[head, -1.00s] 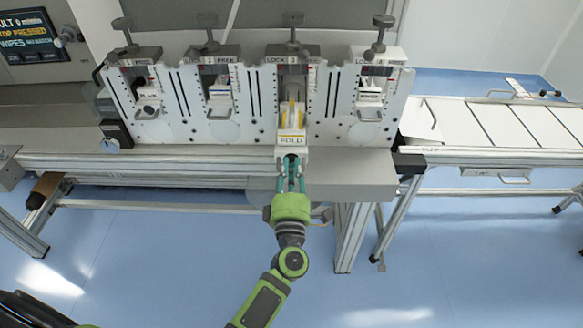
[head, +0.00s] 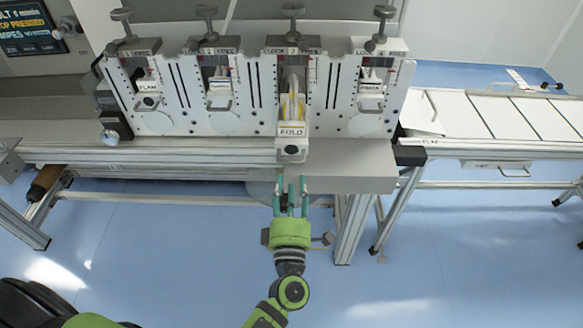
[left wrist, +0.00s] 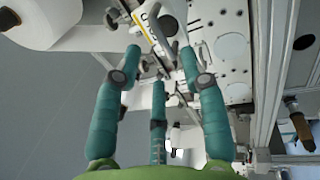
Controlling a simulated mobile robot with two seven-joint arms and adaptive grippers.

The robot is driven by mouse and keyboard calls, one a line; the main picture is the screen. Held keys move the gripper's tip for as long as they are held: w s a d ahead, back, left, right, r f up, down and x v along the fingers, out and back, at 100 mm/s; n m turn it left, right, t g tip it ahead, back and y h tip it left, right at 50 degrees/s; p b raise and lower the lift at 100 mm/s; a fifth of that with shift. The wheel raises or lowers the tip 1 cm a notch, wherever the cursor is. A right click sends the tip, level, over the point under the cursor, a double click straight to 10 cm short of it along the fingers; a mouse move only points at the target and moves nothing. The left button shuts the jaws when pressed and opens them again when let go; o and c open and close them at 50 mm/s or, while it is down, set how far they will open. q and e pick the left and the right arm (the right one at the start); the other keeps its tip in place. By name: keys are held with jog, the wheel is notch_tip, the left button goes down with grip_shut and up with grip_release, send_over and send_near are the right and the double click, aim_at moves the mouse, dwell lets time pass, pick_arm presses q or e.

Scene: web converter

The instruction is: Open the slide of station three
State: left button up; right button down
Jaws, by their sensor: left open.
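Station three (head: 293,70) is the third of the stations in a row on the white panel, in the head view. Its slide (head: 292,131), labelled FOLD, sticks out towards me, farther than the slides beside it. My left gripper (head: 291,192) is open and empty, in front of and below the slide's end in the picture, with a gap between them. In the left wrist view the teal fingers (left wrist: 158,85) are spread with nothing between them, and a white part with a yellow-edged label (left wrist: 150,22) shows beyond the fingertips. My right gripper is not in view.
The PLAIN slide (head: 148,87) and two others sit back in their stations. Dark clamp knobs (head: 293,12) stand on top. A metal ledge (head: 350,170) lies under the panel. A conveyor table (head: 490,115) is at right. The blue floor in front is open.

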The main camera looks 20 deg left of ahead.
pick_arm(q)
jog(key=v, duration=0.5)
dwell(0.4)
jog(key=s+d+f+m+g+h+b, duration=0.1)
jog(key=s+f+m+g+h, duration=0.3)
jog(key=f, duration=0.7)
jog(key=s+d+f+m+g+h+b, duration=0.1)
jog(key=f+m+h, duration=0.1)
jog(key=f+m, duration=0.65)
jog(key=s+d+f+m+g+h+b, duration=0.1)
jog(key=s+f+m+g+h, duration=0.2)
jog(key=f, duration=1)
jog(key=s+a+f+m+g+y, duration=0.1)
jog(key=s+a+f+m+g, duration=0.1)
jog(key=s+f, duration=0.4)
jog(key=s+a+f+m+g+y+b, duration=0.1)
jog(key=s+a+f+m+g, duration=0.2)
jog(key=s, duration=0.9)
jog(key=s+a+f+m+g+y, duration=0.1)
jog(key=s+a+f+m+g, duration=0.2)
jog(key=s+a+f+g, duration=0.2)
jog(key=s+a+f, duration=0.3)
jog(key=s+f, duration=0.1)
jog(key=f, duration=0.1)
jog(key=shift+f, duration=0.3)
